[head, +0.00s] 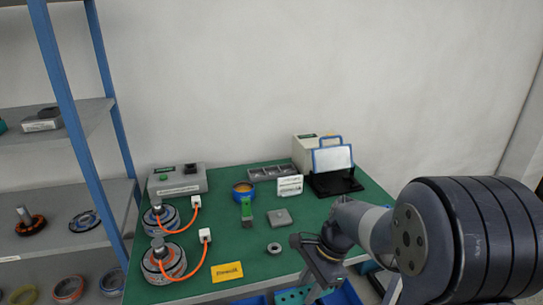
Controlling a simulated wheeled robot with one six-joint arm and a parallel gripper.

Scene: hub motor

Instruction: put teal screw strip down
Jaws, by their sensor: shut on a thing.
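The teal screw strip (291,297) shows at the bottom edge of the head view, with dark round spots along it. It is just in front of the green table's front edge, over or among the blue bins. My gripper (317,285) points down at it and is shut on it. The fingertips and the strip's lower part are partly cut off by the picture edge, so I cannot tell whether the strip touches anything below.
The green table (225,250) holds two hub motors (163,262) with orange cables, a yellow label (227,272), a grey ring (274,248), a grey block (279,217) and a white machine (318,150). Blue bins (348,295) sit below the front edge. A shelf (65,210) stands left.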

